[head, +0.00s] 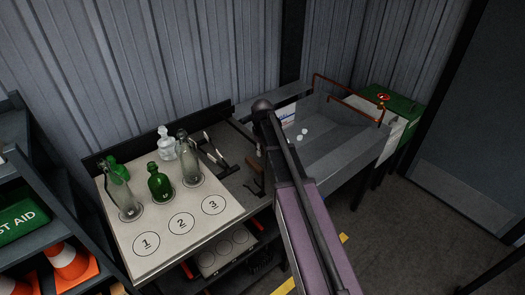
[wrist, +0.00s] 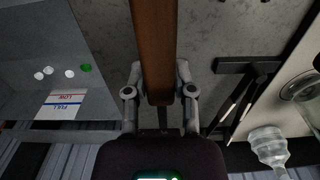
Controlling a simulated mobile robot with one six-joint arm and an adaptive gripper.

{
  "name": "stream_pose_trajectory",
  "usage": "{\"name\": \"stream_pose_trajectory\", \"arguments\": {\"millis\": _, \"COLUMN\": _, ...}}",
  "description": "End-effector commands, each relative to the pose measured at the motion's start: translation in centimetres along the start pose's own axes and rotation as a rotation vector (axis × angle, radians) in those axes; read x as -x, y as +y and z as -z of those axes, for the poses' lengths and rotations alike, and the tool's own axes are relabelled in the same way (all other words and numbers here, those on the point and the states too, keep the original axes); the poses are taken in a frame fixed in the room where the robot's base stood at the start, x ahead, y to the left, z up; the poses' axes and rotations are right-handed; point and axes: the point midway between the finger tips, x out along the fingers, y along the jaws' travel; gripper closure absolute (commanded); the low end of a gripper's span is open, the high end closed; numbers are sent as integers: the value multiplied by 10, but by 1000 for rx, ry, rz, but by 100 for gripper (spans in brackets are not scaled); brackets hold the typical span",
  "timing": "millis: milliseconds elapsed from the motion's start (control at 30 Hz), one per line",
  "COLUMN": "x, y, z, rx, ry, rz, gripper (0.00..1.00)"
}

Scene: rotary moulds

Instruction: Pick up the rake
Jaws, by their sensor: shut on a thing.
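In the wrist view my gripper (wrist: 159,75) is shut on the rake (wrist: 154,40), with one finger on each side of its brown, wood-like bar. The bar runs from the top edge of that view down between the fingers. In the head view a small brown part of what looks like the rake (head: 256,187) shows left of my arm, over the grey bench top. I cannot tell whether the rake touches the bench.
A pale board with numbered circles (head: 146,243) holds a green bottle (head: 159,184) and clear bottles. Right of my arm is a grey trough (head: 345,135) holding white pieces, with a FULL/LOW label (wrist: 62,104).

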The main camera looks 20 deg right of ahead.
Motion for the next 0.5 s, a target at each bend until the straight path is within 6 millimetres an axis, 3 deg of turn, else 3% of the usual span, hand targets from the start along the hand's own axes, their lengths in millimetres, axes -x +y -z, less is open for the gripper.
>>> {"name": "stream_pose_trajectory", "arguments": {"millis": 33, "x": 11, "y": 0, "z": 0, "rx": 0, "ry": 1, "rz": 0, "gripper": 100}}
{"name": "stream_pose_trajectory", "arguments": {"millis": 200, "x": 27, "y": 0, "z": 0, "rx": 0, "ry": 1, "rz": 0, "gripper": 100}}
{"name": "stream_pose_trajectory", "arguments": {"millis": 500, "x": 42, "y": 0, "z": 0, "rx": 0, "ry": 1, "rz": 0, "gripper": 100}}
